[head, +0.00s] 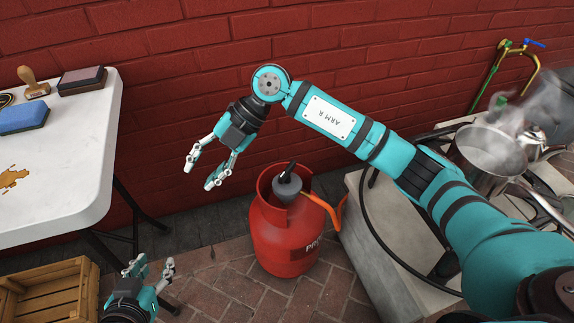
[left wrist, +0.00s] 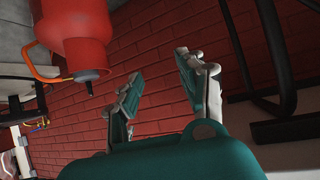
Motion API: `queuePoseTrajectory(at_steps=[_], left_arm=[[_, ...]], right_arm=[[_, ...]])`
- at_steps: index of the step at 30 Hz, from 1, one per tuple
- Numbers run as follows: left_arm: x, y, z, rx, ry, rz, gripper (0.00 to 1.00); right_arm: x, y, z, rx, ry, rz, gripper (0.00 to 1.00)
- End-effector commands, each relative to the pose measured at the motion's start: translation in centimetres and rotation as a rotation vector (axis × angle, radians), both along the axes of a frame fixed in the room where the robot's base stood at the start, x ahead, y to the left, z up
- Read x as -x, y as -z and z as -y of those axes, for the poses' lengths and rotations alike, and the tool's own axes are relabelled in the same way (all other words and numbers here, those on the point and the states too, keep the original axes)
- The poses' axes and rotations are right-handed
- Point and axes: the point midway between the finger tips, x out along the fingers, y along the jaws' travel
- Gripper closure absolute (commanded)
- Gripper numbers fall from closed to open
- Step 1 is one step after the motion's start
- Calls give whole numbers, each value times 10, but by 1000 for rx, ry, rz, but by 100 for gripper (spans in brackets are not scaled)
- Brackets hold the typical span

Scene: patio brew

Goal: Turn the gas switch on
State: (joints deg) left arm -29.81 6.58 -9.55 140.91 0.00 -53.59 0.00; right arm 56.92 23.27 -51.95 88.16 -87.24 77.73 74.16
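A red gas bottle (head: 284,240) stands upright on the brick floor in the middle of the head view. A grey regulator (head: 288,185) with a black switch lever (head: 287,171) sits on its top, and an orange hose runs from it to the right. My right gripper (head: 203,178) is open and empty, above and to the left of the bottle, apart from it. My left gripper (head: 153,277) is open and empty, low at the left. In the left wrist view the bottle (left wrist: 75,40) shows at upper left, with the lever (left wrist: 89,88) clear of the left fingers.
A white table (head: 60,160) with a blue sponge (head: 23,117), a stamp (head: 33,83) and a brown spill is at left. A wooden crate (head: 50,292) is below. A steaming pot (head: 487,157) stands on the right counter. A red brick wall closes the back.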

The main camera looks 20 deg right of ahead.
Motion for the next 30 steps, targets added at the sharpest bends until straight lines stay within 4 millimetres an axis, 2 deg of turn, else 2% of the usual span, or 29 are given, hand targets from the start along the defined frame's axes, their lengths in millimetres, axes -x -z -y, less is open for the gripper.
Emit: queuePoseTrajectory(at_steps=[1, 3, 6, 9, 13, 17, 24, 30], left_arm=[[0, 0, 0, 0, 0, 0, 60], [0, 0, 0, 0, 0, 0, 60], [0, 0, 0, 0, 0, 0, 60], [0, 0, 0, 0, 0, 1, 60], [-3, -3, 2, 6, 2, 25, 60], [-13, -14, 6, 25, 8, 107, 60], [-36, -57, 18, 89, 25, 371, 60], [-43, -99, 27, 148, 39, 602, 60]], right_arm=[[-25, 2, 38, 191, 55, 9, 63], [-47, 1, 88, 417, 147, -1, 63], [-67, -12, 146, 649, 280, -20, 63], [-75, -25, 181, 777, 372, -33, 63], [-78, -26, 196, 835, 416, -43, 63], [-77, -8, 196, 835, 415, -44, 63], [-77, 41, 195, 833, 412, -44, 63], [-76, 80, 195, 832, 411, -45, 63]])
